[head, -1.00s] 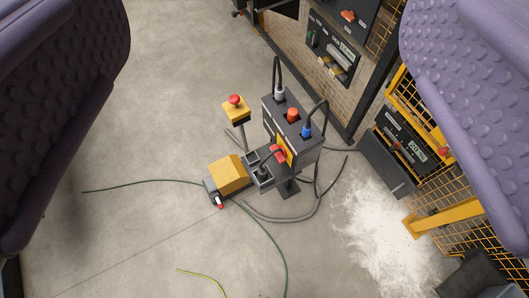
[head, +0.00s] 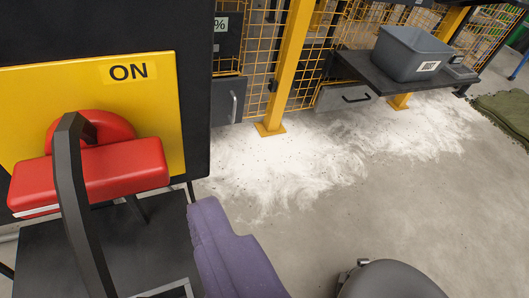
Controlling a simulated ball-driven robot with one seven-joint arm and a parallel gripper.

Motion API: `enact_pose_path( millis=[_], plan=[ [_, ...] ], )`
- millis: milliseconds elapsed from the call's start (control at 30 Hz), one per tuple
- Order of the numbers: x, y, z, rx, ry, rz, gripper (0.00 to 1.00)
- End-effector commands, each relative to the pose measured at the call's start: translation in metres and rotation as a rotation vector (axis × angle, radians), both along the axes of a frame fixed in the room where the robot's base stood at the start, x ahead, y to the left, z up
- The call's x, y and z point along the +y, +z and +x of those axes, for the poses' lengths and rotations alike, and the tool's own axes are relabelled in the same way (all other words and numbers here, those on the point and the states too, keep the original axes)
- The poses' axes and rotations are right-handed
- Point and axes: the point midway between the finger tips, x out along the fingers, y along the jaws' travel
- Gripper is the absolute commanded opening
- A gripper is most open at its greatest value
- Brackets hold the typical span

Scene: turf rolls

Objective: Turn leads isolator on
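The isolator is close at the left, a yellow plate (head: 35,95) marked ON at its top right, set in a black box (head: 90,25). Its red handle (head: 130,170) lies almost level, tilted slightly, with a round red hub behind it. A black curved bar (head: 75,195) passes in front of the handle and hides part of it.
A black ledge (head: 40,265) juts out below the isolator. White powder (head: 300,160) covers the floor behind, by a yellow post (head: 290,65) and mesh fence. A grey bin (head: 415,55) stands on a dark shelf. Green turf (head: 510,110) lies at far right. The floor at right is mostly clear.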

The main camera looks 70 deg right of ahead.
Motion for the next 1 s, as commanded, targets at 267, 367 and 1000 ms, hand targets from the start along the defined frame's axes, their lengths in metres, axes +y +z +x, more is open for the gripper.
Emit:
enact_pose_path(
  millis=[267,367,1000],
  plan=[
    [-0.026,-0.018,0.022,-0.010,-0.010,-0.023,1.00],
    [-0.036,-0.025,0.035,-0.008,-0.010,-0.022,1.00],
    [-0.048,-0.031,0.053,-0.007,-0.008,-0.018,0.63]
  ],
)
